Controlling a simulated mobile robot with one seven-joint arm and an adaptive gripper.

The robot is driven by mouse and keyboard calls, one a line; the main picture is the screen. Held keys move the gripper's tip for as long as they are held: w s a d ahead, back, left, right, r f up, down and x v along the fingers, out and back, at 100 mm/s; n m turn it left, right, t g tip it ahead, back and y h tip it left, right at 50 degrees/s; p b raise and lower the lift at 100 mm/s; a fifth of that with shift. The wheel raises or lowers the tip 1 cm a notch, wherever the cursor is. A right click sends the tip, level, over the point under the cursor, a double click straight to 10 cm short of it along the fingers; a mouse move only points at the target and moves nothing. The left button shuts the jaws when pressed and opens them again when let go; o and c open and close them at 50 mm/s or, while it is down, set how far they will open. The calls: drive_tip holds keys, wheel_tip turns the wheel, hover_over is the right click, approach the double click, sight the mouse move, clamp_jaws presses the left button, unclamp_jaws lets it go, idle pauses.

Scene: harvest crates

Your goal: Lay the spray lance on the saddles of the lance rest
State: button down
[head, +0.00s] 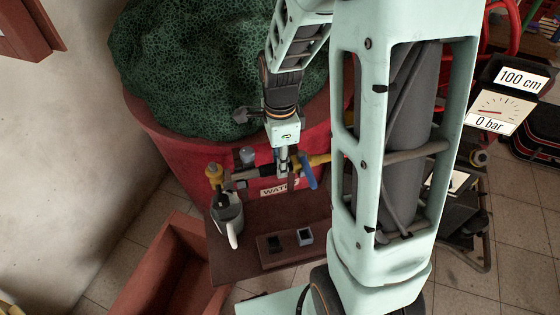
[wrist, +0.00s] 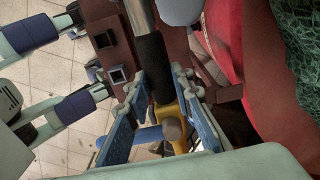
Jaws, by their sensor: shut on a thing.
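The spray lance has a grey tube, a black grip (wrist: 152,65) and a yellow body (wrist: 178,122). My gripper (wrist: 160,110) is shut on it, with the blue finger pads on either side near the grip. In the head view my gripper (head: 284,168) holds the lance roughly level, its yellow end (head: 319,159) to the right, beside a blue lever (head: 308,171). The lance rest (head: 268,256) is a brown block with two dark saddles, a left one (head: 275,243) and a right one (head: 305,236). They look empty. The lance is apart from them, farther back, towards the tub.
A red tub (head: 180,150) with a WATER label and a green netted heap is behind. An open reddish crate (head: 150,255) is at lower left. Gauge signs (head: 490,124) are at right.

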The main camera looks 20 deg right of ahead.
drive_tip(key=c, duration=1.6)
unclamp_jaws()
